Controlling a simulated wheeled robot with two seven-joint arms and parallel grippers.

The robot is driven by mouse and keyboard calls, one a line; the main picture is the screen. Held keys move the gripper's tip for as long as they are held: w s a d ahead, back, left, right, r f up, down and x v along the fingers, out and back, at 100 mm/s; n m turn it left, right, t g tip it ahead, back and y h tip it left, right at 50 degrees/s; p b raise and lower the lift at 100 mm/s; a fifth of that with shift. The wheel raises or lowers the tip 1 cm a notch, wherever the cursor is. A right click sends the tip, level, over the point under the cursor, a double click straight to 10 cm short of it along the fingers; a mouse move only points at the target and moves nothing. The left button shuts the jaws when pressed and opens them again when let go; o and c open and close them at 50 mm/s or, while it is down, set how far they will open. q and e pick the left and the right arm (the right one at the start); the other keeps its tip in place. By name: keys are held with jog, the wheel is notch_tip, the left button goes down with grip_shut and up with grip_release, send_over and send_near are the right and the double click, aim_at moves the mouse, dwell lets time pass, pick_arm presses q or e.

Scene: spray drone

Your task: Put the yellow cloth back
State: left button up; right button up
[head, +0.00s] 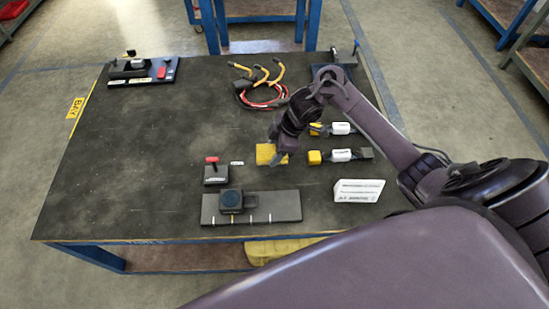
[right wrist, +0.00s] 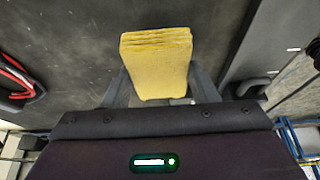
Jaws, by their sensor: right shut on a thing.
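The yellow cloth (head: 266,154) is a folded, layered pad. My right gripper (head: 280,147) is shut on it above the dark table top, right of the middle. In the right wrist view the cloth (right wrist: 157,62) sits between the two fingers of the gripper (right wrist: 158,88), its layered edge facing away from my wrist. Whether the cloth touches the table cannot be told. My left gripper is not in view.
White-bodied parts with yellow ends (head: 341,155) lie right of the cloth, near a white sign (head: 359,190). A red-handled block (head: 215,172) and a grey plate (head: 285,207) are nearer. Cables (head: 262,90) lie behind. The table's left half (head: 130,150) is mostly clear.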

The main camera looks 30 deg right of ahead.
notch_tip(320, 180, down, 3)
jog(key=shift+f, duration=0.1)
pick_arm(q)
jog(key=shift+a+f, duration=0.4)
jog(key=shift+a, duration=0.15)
pick_arm(e)
jog(key=shift+f, duration=0.2)
pick_arm(q)
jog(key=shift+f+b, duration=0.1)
jog(key=shift+b, duration=0.2)
pick_arm(e)
jog(key=shift+f, duration=0.1)
jog(key=o, duration=0.9)
jog(key=shift+o, duration=0.2)
jog(key=shift+r, duration=0.25)
pick_arm(q)
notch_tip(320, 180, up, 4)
jog(key=p, duration=0.4)
pick_arm(e)
jog(key=v, duration=1.1)
jog(key=shift+r, duration=0.35)
